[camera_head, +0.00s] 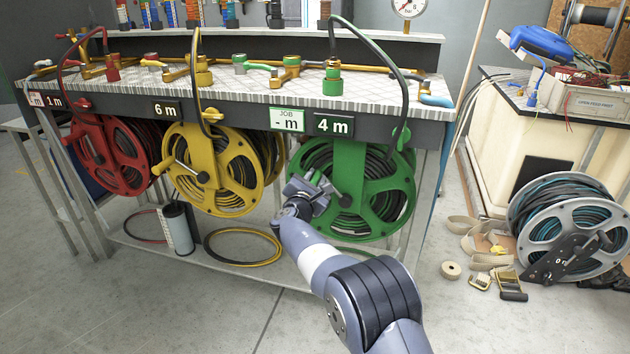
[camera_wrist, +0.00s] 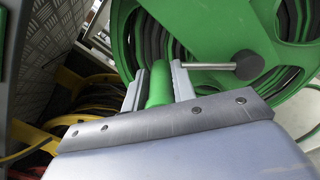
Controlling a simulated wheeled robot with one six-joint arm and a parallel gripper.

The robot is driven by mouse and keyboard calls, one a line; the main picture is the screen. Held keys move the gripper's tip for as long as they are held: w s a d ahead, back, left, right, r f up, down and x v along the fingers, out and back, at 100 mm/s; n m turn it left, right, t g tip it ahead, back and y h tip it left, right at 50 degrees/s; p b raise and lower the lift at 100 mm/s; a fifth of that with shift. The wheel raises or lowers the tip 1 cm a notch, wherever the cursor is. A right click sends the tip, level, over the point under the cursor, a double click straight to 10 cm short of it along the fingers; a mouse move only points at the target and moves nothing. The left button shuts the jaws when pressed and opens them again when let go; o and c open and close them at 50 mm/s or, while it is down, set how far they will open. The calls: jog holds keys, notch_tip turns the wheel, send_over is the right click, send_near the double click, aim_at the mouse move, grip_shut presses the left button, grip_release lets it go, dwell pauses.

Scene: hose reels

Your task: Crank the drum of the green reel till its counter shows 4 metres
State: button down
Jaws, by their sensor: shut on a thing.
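The green reel (camera_head: 352,163) hangs under the bench with dark hose on its drum. Its counter (camera_head: 334,125) reads 4 m. My gripper (camera_head: 312,192) is at the left part of the green drum's face. In the wrist view the two fingers (camera_wrist: 158,88) are shut on the green crank handle (camera_wrist: 160,82), one on each side of it. The green drum's spokes and rim (camera_wrist: 208,25) fill the top right there. The handle is mostly hidden behind my gripper in the head view.
The yellow reel (camera_head: 222,196) with a 6 m counter (camera_head: 167,109) and the red reel (camera_head: 103,185) with a 1 m counter hang left. A grey reel (camera_head: 568,228) and straps (camera_head: 483,232) lie on the floor at right.

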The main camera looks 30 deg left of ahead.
jog(key=shift+d+f, duration=0.1)
jog(key=shift+f, duration=0.05)
jog(key=c, duration=1.2)
grip_release()
jog(key=shift+o, duration=0.2)
jog(key=shift+s, duration=0.5)
jog(key=p+v, duration=0.1)
jog(key=v, duration=0.8)
jog(key=shift+s+p, duration=0.3)
jog(key=shift+s, duration=0.1)
jog(key=shift+d, duration=0.15)
